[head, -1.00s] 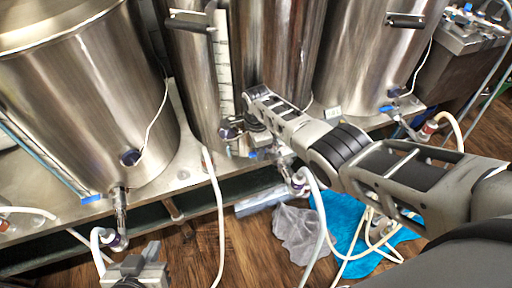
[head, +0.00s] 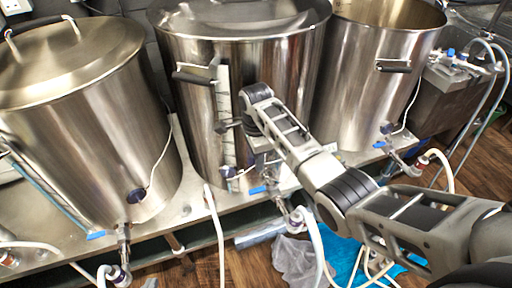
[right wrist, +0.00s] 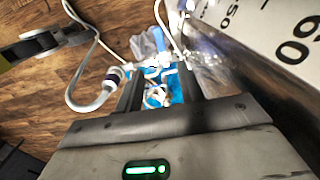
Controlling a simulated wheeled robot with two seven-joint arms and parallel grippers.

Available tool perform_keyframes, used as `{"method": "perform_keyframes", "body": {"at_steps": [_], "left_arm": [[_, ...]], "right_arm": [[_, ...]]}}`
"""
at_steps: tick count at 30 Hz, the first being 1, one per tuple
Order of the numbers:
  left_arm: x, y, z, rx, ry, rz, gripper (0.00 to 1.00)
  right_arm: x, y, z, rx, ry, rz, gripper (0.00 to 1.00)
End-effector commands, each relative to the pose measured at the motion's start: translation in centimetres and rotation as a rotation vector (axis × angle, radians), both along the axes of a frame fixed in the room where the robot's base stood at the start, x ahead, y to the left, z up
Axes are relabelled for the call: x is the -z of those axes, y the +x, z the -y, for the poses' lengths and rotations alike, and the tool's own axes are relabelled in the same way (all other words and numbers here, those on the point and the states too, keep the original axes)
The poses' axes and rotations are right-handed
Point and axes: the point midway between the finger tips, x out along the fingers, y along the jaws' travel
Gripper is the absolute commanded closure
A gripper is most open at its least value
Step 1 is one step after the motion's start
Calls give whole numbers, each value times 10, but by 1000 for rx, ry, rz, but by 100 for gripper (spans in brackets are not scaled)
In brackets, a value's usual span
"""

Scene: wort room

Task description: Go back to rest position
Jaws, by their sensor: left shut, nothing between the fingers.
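My right arm (head: 345,190) comes in from the right and reaches to the front of the middle steel kettle (head: 200,110). My right gripper (right wrist: 160,88) points down beside that kettle, close to its outlet valve with a blue handle (head: 258,189). In the right wrist view its two fingers stand apart, and I see no object clamped between them. Hoses and blue sheeting show beyond the gap.
A lidded kettle (head: 90,120) stands left and an open kettle (head: 370,80) right, on a steel bench (head: 185,212). White hoses (head: 218,235) hang in front. Blue sheeting (head: 345,262) and clear plastic (head: 293,258) lie on the wooden floor. A metal box (head: 455,95) stands far right.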

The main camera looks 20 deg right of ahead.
Motion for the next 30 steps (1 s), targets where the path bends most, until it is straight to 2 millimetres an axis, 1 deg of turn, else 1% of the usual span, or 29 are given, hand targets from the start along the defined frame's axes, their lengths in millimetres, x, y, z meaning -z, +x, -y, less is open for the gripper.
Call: {"method": "perform_keyframes", "body": {"at_steps": [1,6,20,23,26,29,30], "left_arm": [[-1,1,-1,-1,2,1,100],[0,0,-2,-3,4,-1,100],[3,-3,-2,-2,5,-11,100],[3,-3,-2,-2,5,-12,100],[3,-4,-2,-1,5,-12,100],[3,-4,-2,-1,5,-12,100],[3,-4,-2,-1,5,-12,100]], "right_arm": [[-7,0,0,0,0,2,62],[-17,0,0,0,-1,0,62],[-17,0,0,0,0,0,62],[-15,-2,0,-13,1,1,62],[-5,-14,0,-83,6,11,62],[12,-39,1,-235,13,34,62],[20,-53,2,-323,12,51,62]]}}
